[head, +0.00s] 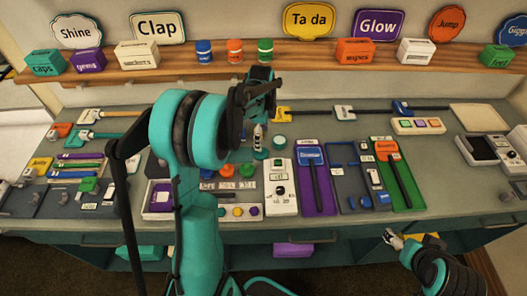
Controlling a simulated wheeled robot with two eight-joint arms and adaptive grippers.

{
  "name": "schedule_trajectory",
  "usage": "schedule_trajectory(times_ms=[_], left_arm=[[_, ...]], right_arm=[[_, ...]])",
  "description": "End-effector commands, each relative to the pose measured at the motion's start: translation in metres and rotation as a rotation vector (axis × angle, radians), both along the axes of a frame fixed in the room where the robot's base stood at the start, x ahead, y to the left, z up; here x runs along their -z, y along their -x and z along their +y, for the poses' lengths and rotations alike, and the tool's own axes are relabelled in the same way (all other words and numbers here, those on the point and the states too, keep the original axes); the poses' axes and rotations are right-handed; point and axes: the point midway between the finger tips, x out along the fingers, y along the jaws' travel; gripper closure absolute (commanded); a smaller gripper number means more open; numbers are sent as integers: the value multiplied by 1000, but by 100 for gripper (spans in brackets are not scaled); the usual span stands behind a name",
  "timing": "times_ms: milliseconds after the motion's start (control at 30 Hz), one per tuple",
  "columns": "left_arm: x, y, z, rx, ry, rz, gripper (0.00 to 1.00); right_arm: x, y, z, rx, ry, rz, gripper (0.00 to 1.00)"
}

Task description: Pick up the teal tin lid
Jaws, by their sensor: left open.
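A small round teal tin (279,142) with a paler top stands on the grey bench, just right of my left gripper; it looks like the teal tin lid's place, but lid and body are too small to tell apart. My left gripper (258,122) is open and points down over the middle of the bench, apart from the tin.
A white control box (281,187), a purple panel (314,180) and a green panel (394,174) lie in front and to the right. A wooden shelf (330,52) with blocks and tins runs along the back.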

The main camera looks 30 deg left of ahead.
Motion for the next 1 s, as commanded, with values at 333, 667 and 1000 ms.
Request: schedule_trajectory(times_ms=[333, 667, 1000], left_arm=[[38, 2, 1, 0, 0, -1, 23], [75, 3, 2, 0, 0, -1, 23], [74, 3, 2, -1, 0, -1, 64]], right_arm=[[14, 0, 0, 0, 0, 0, 27], [27, 0, 0, 0, 0, 0, 27], [26, 0, 0, 0, 0, 0, 27]])
